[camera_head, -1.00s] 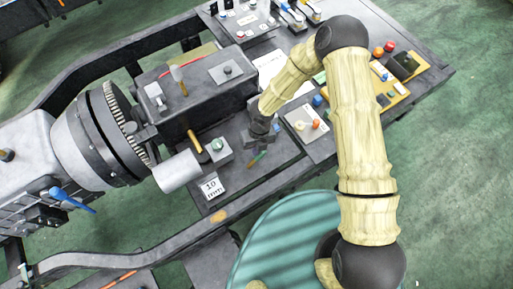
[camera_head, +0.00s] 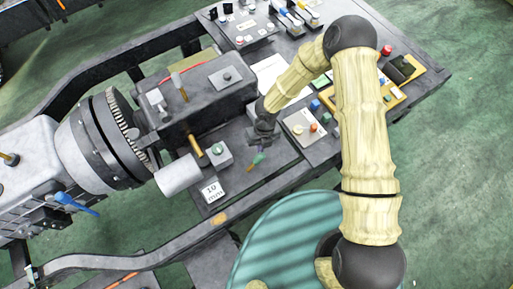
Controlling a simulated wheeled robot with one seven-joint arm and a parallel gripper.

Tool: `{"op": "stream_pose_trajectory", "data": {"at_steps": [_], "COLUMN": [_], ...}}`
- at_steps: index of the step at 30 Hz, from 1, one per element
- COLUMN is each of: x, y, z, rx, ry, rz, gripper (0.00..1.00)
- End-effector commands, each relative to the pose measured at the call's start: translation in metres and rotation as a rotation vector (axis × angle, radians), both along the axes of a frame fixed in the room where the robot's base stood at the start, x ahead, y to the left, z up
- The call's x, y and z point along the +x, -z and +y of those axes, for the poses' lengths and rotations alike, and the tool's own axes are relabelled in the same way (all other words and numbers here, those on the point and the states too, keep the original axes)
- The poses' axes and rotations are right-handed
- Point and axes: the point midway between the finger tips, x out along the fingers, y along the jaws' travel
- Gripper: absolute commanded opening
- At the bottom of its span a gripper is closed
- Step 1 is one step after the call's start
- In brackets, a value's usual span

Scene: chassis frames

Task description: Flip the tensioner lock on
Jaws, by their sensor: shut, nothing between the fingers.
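My gripper (camera_head: 262,143) is a dark grey claw pointing down over the bench, right of the box with the green button (camera_head: 218,149). Its fingers look shut and hold nothing. A small lever with a green handle (camera_head: 257,160) lies just below the fingertips in the picture. I cannot tell whether they touch it. I see no label that marks the tensioner lock, so I cannot tell whether this lever is it. The gripper covers the lever's upper end.
A dark machine block (camera_head: 205,100) with levers stands to the left, beside a large geared drum (camera_head: 100,140). A small panel with an orange button (camera_head: 313,127) is to the right. A "10 mm" sign (camera_head: 213,191) stands in front. A ribbed teal surface (camera_head: 285,240) is nearest.

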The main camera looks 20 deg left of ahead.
Motion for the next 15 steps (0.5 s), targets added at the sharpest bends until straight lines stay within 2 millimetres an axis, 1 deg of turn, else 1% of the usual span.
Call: {"op": "stream_pose_trajectory", "data": {"at_steps": [1, 6, 12, 15], "x": [0.000, 0.002, 0.006, 0.008], "y": [-0.013, -0.034, -0.055, -0.060], "z": [0.001, 0.001, -0.002, -0.003], "rx": [0.003, 0.007, 0.009, 0.010], "ry": [-0.003, -0.009, -0.010, -0.010], "rz": [0.001, 0.003, 0.004, 0.005], "gripper": [0.00, 0.00, 0.00, 0.00]}}
